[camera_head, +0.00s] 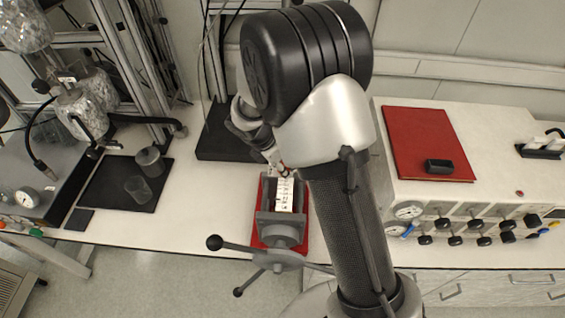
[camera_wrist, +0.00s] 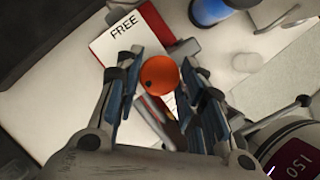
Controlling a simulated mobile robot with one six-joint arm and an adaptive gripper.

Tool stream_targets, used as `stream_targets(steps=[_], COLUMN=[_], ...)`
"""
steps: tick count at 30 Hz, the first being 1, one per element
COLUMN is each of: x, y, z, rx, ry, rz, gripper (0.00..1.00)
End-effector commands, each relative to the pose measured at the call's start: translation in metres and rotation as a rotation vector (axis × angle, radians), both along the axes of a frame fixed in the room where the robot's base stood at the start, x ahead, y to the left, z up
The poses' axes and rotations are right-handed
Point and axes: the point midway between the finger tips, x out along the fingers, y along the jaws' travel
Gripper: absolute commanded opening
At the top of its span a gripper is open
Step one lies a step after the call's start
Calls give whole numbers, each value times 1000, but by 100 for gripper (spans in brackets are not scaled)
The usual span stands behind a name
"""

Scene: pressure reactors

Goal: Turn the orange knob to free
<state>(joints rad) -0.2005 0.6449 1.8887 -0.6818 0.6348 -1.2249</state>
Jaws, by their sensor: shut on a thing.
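The orange knob (camera_wrist: 160,75) is a round ball in the wrist view, with a dark spot on its left side. My gripper (camera_wrist: 162,68) has its two blue-padded fingers on either side of the knob, shut on it. A white label reading FREE (camera_wrist: 124,30), with a red strip along its right edge, lies just beyond the knob. In the head view my gripper (camera_head: 270,155) is low at the bench, partly hidden by my arm. The knob cannot be made out clearly there.
A grey vice (camera_head: 278,232) on a red base stands below my gripper, its handles jutting forward. A panel of valves (camera_head: 470,232) is at right, under a red folder (camera_head: 425,145). A blue cylinder (camera_wrist: 208,11) is near the label. Clear bench (camera_head: 190,215) lies left.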

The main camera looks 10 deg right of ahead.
Motion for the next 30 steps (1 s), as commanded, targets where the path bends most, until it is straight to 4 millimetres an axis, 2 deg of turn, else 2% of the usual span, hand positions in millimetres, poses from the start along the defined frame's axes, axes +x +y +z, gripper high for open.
stream_targets(steps=[8,30], x=[2,6], y=[1,0], z=[1,1], rx=[0,0], ry=[0,0], rz=[-188,-893], gripper=[12,12])
